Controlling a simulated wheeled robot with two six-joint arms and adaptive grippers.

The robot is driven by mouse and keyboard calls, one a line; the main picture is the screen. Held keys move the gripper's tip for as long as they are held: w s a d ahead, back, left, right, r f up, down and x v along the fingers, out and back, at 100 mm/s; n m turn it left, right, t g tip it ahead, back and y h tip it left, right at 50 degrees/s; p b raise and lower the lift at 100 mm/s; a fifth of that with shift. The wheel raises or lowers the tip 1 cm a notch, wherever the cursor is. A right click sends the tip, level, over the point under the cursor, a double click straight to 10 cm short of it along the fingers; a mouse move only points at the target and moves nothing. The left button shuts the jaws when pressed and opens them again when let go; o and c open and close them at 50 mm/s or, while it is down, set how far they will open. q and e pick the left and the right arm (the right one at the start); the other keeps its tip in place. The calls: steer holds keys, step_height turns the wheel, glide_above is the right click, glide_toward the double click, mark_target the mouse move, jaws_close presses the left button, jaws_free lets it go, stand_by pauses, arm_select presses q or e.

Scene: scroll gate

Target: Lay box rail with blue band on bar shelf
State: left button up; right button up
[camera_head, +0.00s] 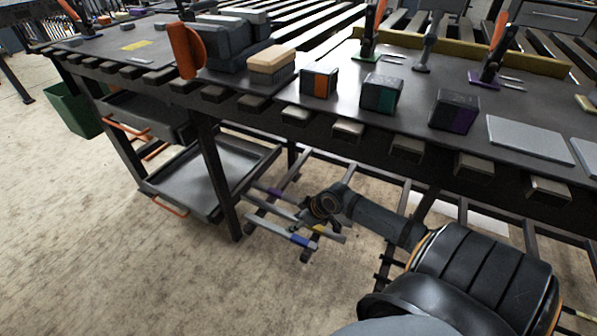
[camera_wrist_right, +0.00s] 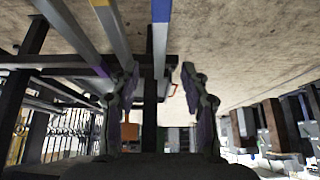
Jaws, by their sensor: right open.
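The box rail with the blue band (camera_head: 283,235) is a long grey bar, lying low at the front of the bar shelf (camera_head: 262,208) under the table. Its blue band (camera_wrist_right: 161,11) shows at the top of the right wrist view. My right gripper (camera_head: 311,213) is low by the shelf, at the rails; its fingers are hard to make out there. In the right wrist view my right gripper (camera_wrist_right: 162,95) is open, with the blue-banded rail running between the fingers in the picture; contact cannot be told. My left gripper is out of view.
Rails with a yellow band (camera_wrist_right: 101,3) and a purple band (camera_head: 274,192) lie beside it. A grey tray shelf (camera_head: 190,185) stands left, past a dark table leg (camera_head: 217,180). The table edge overhangs my right arm. The floor in front is clear.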

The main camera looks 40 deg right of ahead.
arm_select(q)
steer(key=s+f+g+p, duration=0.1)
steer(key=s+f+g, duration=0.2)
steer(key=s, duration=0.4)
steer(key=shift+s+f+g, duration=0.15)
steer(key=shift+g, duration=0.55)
arm_select(e)
steer(key=s+a+f+m+g+h, duration=0.1)
steer(key=s+a+m, duration=0.3)
steer(key=s+a, duration=1)
steer(key=s+f, duration=0.1)
steer(key=s, duration=0.2)
steer(key=shift+s+g, duration=0.2)
steer(key=shift+g, duration=0.2)
steer(key=shift+f, duration=0.1)
